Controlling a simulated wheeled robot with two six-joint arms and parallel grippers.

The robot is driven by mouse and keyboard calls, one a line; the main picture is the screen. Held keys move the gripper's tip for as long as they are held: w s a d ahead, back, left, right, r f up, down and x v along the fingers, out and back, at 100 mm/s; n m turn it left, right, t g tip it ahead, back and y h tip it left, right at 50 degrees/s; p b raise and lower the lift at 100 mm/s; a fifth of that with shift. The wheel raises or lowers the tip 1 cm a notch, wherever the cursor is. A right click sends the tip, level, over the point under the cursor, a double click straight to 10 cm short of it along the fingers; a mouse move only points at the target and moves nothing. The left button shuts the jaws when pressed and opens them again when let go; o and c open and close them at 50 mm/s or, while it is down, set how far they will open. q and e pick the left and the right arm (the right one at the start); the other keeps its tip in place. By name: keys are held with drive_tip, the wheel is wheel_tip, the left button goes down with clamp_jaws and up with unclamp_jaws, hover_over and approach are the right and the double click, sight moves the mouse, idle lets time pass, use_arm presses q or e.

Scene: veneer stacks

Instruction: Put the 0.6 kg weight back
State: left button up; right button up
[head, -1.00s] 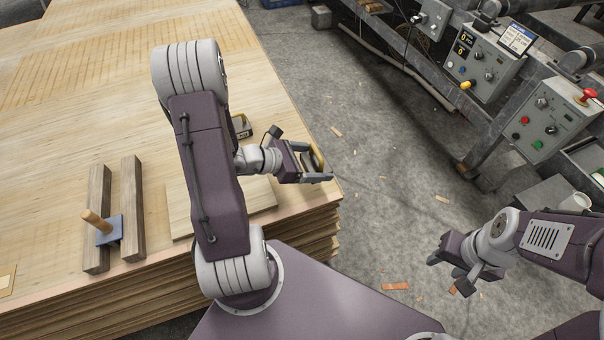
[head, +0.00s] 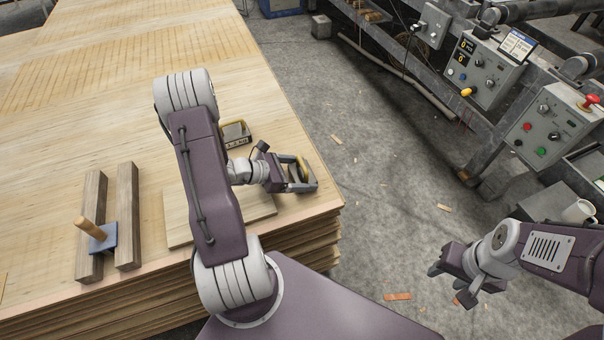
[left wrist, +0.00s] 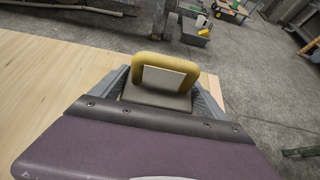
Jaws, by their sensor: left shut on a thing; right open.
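My left gripper (head: 304,176) is shut on a weight with a yellow handle (head: 297,171), over the right edge area of the veneer stack (head: 60,150). In the left wrist view the held weight (left wrist: 168,82) shows its yellow loop handle and grey body between the fingers. I cannot read a mark on it, and cannot tell whether it touches the veneer. A second yellow-and-dark weight (head: 235,134) with a label stands on the stack behind my left wrist; its label is too small to read. My right gripper (head: 458,274) is open and empty above the floor at right.
A loose board (head: 253,206) lies on the stack under my left arm. Two wooden bars (head: 128,215) and a blue plate with a wooden handle (head: 93,231) lie at left. Control boxes (head: 550,125) stand at right. The stack's far part is clear.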

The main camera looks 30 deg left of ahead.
use_arm(q)
drive_tip(key=o, duration=1.9)
drive_tip(key=shift+f, duration=0.1)
drive_tip(key=shift+o, duration=0.2)
drive_tip(key=shift+r, duration=0.3)
drive_tip(key=p+v, duration=0.3)
drive_tip(key=v, duration=0.8)
drive_tip(key=shift+s+a+r, duration=0.1)
drive_tip(key=shift+s+a, duration=0.25)
drive_tip(key=shift+s, duration=0.05)
drive_tip(key=s+d+m+g, duration=0.1)
drive_tip(key=d+m+g, duration=0.3)
drive_tip(key=d, duration=0.1)
drive_tip(key=s+d+m+g+h, duration=0.1)
drive_tip(key=d+m, duration=0.2)
drive_tip(key=shift+s+d+g, duration=0.1)
drive_tip(key=shift+s+g, duration=0.2)
drive_tip(key=shift+g, duration=0.1)
drive_tip(key=s+d+r+m+g+y, duration=0.1)
drive_tip(key=d+m+y, duration=0.2)
drive_tip(key=m, duration=0.7)
drive_tip(key=s+d+r+m+g+y, duration=0.1)
drive_tip(key=d+m+y, duration=0.2)
drive_tip(key=m, duration=0.7)
drive_tip(key=y, duration=0.2)
drive_tip(key=shift+r+m+y, duration=0.25)
drive_tip(key=shift+m+y, duration=0.05)
